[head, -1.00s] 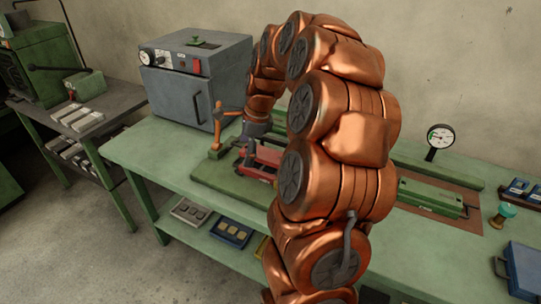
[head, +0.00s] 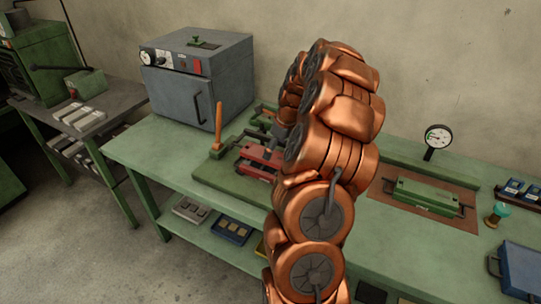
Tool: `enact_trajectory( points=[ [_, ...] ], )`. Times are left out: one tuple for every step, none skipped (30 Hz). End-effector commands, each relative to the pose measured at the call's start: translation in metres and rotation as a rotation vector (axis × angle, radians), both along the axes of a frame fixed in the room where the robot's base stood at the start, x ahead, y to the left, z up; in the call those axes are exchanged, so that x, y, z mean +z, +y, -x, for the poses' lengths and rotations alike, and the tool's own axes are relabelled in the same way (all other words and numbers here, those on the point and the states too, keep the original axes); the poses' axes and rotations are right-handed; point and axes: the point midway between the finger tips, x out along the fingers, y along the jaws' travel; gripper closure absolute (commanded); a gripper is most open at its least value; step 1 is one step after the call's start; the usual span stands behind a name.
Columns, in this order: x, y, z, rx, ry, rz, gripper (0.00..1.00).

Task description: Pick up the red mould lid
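The red mould lid (head: 258,161) is a red block with dark bars, low on the green board (head: 215,178) on the bench, left of my arm. Its right side is partly hidden by my arm. My copper arm curves over the bench. A dark grey part near its end (head: 281,134) shows just above and right of the red lid. The fingers are not clear, so I cannot tell whether they are open or touch the lid.
An orange post (head: 219,127) stands upright on the board, left of the lid. A grey oven (head: 197,80) stands behind it at left. Right of my arm are a green block with handles (head: 427,196), a dial gauge (head: 438,138) and a blue case (head: 519,267).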

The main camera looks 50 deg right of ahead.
Motion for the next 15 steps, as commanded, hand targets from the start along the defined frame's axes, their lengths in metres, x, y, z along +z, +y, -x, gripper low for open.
enact_trajectory(
  points=[
    [-0.003,0.002,-0.003,0.002,0.003,-0.003,0.02],
    [-0.006,0.002,-0.005,0.002,0.002,-0.002,0.02],
    [-0.010,0.002,-0.007,0.001,0.000,-0.001,0.02],
    [-0.014,0.002,-0.008,0.000,0.000,-0.001,0.02],
    [-0.018,0.003,-0.009,0.002,0.000,-0.002,0.02],
    [-0.022,0.003,-0.010,0.001,0.000,-0.001,0.02],
    [-0.025,0.003,-0.011,0.001,0.000,-0.001,0.02],
    [-0.027,0.003,-0.011,0.001,0.000,0.000,0.02],
    [-0.029,0.003,-0.012,0.001,-0.001,0.002,0.02],
    [-0.030,0.003,-0.012,0.001,-0.002,0.003,0.02],
    [-0.030,0.003,-0.012,0.001,-0.002,0.003,0.02],
    [-0.031,0.002,-0.012,0.000,-0.002,0.004,0.02],
    [-0.030,0.002,-0.012,0.001,-0.002,0.004,0.02],
    [-0.030,0.002,-0.012,0.000,-0.002,0.004,0.02],
    [-0.030,0.002,-0.012,0.000,-0.002,0.004,0.02]
  ],
)
